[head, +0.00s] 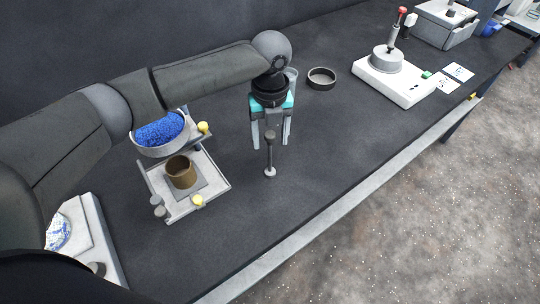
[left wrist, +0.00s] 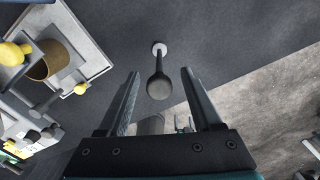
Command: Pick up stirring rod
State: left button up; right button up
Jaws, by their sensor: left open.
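The stirring rod (head: 270,153) is a dark grey rod with a knob at the top and a small light foot. It appears to stand upright on the dark bench. My right gripper does not show.
Left of the rod, a grey tray stand (head: 209,206) holds a brown cup (head: 181,172), with a bowl of blue grains (head: 160,130) behind it. A dark ring dish (head: 321,78) and a white device (head: 398,86) stand to the right. The bench front edge (head: 330,212) is near.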

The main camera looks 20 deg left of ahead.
aim_at(270, 156)
pick_arm(q)
notch_tip(270, 156, down, 5)
jog(key=shift+f, duration=0.1)
jog(key=shift+c, duration=0.3)
grip_shut()
dwell(0.4)
